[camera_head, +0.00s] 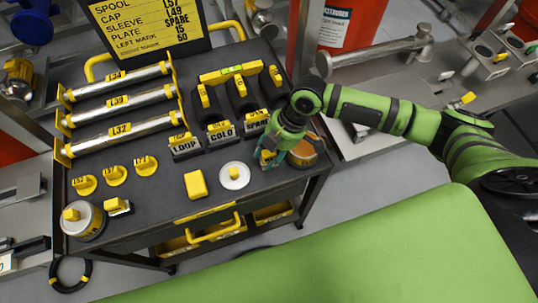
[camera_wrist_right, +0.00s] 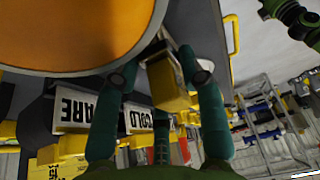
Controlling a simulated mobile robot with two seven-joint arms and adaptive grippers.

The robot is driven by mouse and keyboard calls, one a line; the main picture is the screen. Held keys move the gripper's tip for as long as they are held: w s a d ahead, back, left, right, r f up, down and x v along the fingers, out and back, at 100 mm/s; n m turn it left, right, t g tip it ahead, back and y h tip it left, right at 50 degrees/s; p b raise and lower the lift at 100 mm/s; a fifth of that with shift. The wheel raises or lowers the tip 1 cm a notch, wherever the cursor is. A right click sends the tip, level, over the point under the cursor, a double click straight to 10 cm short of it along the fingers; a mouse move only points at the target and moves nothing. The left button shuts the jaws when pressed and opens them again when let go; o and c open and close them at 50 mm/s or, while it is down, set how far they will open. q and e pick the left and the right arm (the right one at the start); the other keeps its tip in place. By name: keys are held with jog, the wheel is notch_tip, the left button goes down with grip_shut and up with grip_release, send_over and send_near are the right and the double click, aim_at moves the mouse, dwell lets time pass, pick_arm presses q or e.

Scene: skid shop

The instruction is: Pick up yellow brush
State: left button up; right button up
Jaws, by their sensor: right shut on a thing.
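My right gripper (camera_head: 268,156) is over the front right corner of the dark cart top. In the right wrist view its teal fingers (camera_wrist_right: 158,62) are closed on a small yellow block-shaped piece with a grey end, which I take to be the yellow brush (camera_wrist_right: 172,85). In the head view only a bit of yellow shows between the fingers, and the rest of the brush is hidden. I cannot tell whether it is clear of the cart. My left gripper is not in view.
A round orange-topped container (camera_head: 303,153) stands close beside the right gripper; it fills the upper left of the wrist view (camera_wrist_right: 70,30). Labelled holders (camera_head: 222,130) stand behind. A yellow block (camera_head: 195,184) and a white disc (camera_head: 234,176) lie to the left.

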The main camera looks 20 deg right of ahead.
jog(key=shift+r, duration=0.65)
notch_tip(320, 180, up, 3)
jog(key=shift+w+f+b, duration=0.1)
jog(key=shift+b, duration=0.45)
jog(key=s+d+r+b, duration=0.1)
jog(key=s+d+r, duration=0.6)
jog(key=d, duration=0.2)
jog(key=shift+s+b, duration=0.3)
jog(key=shift+b, duration=0.05)
jog(key=shift+o, duration=0.7)
